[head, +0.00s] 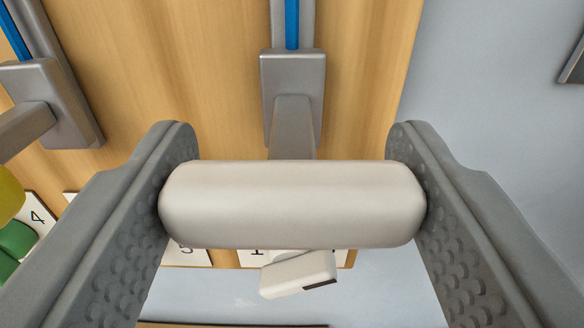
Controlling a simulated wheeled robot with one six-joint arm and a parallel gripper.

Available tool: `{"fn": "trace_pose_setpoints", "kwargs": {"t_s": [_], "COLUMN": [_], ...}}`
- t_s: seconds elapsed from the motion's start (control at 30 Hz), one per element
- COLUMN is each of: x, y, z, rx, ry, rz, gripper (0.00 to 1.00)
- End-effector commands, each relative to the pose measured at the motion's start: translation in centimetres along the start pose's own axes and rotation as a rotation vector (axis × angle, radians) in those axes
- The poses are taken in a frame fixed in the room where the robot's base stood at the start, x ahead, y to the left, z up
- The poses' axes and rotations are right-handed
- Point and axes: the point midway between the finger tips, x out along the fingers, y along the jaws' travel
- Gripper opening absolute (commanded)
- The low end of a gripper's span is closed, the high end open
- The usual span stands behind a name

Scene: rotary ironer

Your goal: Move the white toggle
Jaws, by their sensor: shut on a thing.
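My gripper (292,190) has one grey finger at each end of a thick off-white bar (292,205) and is shut on it. The bar lies level across the view and sits at the end of a grey lever (295,125). The lever comes out of a grey block on an upright track. A small white toggle-like piece (298,273) with a dark end shows just below the bar, slightly tilted. The bar hides part of what lies behind it, and I cannot tell what the small piece is mounted on.
A wooden panel (180,60) stands behind. A second grey block and lever (35,95) are at the left. Blue strips run in both tracks. Numbered cards (32,215), a yellow piece (8,195) and a green piece (15,243) are at the lower left. The right side is mostly clear.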

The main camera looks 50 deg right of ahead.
Motion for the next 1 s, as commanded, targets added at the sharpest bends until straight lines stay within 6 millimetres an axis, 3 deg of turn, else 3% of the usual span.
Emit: {"fn": "trace_pose_setpoints", "kwargs": {"t_s": [0.1, 0.13, 0.23, 0.67, 1.0], "x": [0.0, 0.0, 0.0, -0.9, -6.5], "y": [0.0, 0.0, -0.1, -0.1, -0.1], "z": [0.6, 0.6, 0.6, 0.3, 0.3], "rx": [-0.006, -0.007, -0.006, -0.003, -0.004], "ry": [-0.007, -0.007, -0.006, -0.004, -0.005], "rz": [0.002, 0.002, 0.002, 0.0, -0.003], "gripper": [0.17, 0.62, 0.8, 0.8, 0.8]}}
